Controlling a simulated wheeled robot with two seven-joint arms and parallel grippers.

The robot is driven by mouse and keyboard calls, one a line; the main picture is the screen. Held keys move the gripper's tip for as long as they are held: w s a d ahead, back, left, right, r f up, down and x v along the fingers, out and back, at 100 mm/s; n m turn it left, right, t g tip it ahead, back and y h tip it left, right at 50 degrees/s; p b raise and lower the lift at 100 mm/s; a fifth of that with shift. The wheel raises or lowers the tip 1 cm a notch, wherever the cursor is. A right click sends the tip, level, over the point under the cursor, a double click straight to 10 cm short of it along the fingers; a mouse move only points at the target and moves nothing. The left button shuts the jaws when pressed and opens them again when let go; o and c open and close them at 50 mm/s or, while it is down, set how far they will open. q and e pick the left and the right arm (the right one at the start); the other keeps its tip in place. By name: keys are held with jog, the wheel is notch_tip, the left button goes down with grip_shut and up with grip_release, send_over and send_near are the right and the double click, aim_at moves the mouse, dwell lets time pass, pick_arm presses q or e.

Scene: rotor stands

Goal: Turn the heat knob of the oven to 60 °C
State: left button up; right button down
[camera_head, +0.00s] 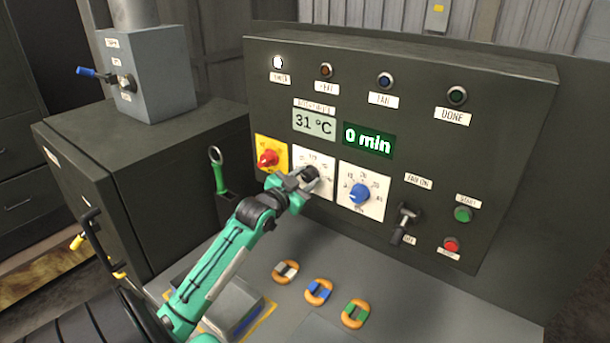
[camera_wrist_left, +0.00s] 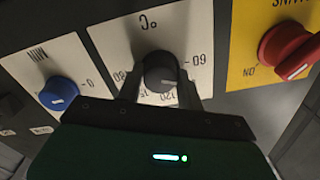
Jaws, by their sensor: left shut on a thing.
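The heat knob (camera_head: 311,172) is a dark round knob on a white dial plate (camera_head: 327,189) on the oven's front panel. My left gripper (camera_head: 304,180) is shut on it, reaching in from the lower left. In the left wrist view, which sees the panel upside down, the knob (camera_wrist_left: 160,70) sits between the two fingers. A pale mark shows on its lower right, with a "60" label to the right of the knob; I cannot read the exact setting. The temperature display (camera_head: 314,123) reads 31 °C. My right gripper is out of view.
A red switch (camera_head: 268,158) on a yellow plate and a blue timer knob (camera_head: 359,193) flank the heat knob closely. The time display (camera_head: 367,140) reads 0 min. A lever (camera_head: 404,223) stands farther right. Three orange rings (camera_head: 319,291) lie on the grey surface below.

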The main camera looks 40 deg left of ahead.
pick_arm(q)
jog(key=n+p, duration=0.1)
jog(key=n, duration=0.3)
jog(key=shift+p, duration=0.4)
jog(key=shift+n, duration=0.3)
jog(key=o, duration=1)
jog(key=shift+s, duration=0.1)
